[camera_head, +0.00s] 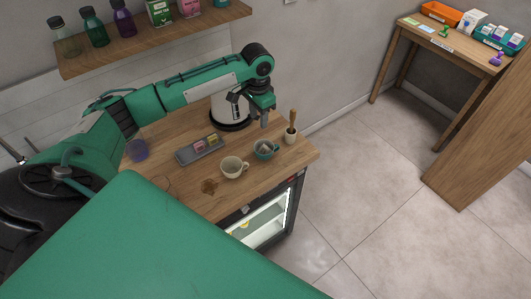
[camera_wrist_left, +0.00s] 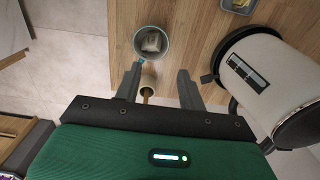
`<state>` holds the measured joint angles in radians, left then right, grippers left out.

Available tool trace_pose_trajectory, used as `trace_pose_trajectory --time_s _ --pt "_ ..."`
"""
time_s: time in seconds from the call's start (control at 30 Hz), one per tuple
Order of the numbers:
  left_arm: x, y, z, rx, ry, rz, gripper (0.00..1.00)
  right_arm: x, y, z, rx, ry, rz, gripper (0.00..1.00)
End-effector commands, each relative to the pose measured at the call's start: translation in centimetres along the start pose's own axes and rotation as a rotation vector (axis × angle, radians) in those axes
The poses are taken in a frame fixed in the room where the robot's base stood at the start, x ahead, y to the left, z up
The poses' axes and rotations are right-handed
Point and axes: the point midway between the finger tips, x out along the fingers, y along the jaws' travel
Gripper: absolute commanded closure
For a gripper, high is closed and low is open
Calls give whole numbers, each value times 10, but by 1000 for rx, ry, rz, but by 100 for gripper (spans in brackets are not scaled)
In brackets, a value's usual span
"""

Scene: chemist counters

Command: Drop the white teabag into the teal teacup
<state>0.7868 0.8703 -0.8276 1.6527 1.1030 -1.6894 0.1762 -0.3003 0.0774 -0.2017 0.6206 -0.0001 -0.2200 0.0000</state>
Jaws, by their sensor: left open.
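The teal teacup (camera_head: 262,155) stands upright on the wooden counter, near its right end; it also shows in the left wrist view (camera_wrist_left: 139,48). The white teabag (camera_head: 266,148) lies inside this cup, and in the left wrist view it shows as a pale bag (camera_wrist_left: 153,42) within the rim. My left gripper (camera_head: 265,123) is above the cup, its fingers pointing down. In the left wrist view its two fingers (camera_wrist_left: 160,70) are spread apart with nothing held between them. My right gripper is not in view.
A cream cup (camera_head: 232,171) and a grey tray (camera_head: 187,155) with pink and yellow bags stand left of the teal cup. A small pot (camera_head: 290,136) with a wooden-handled tool stands close on its right. A kettle (camera_head: 228,113) is behind. A brown stain (camera_head: 209,187) marks the counter.

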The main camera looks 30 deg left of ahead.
Motion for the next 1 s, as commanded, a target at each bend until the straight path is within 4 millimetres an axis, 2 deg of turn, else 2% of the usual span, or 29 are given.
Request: trace_pose_trajectory --time_s 0.03,0.2,0.4,0.6,1.0 --pt "-10 0 -1 1 6 -1 59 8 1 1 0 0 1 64" --pt "-45 0 -1 0 4 -1 59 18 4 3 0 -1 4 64" --pt "-70 0 0 0 2 0 59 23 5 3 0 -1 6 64" --pt "-76 0 0 0 -1 0 59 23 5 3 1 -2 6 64" --pt "-72 3 0 6 0 1 59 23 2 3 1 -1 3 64"
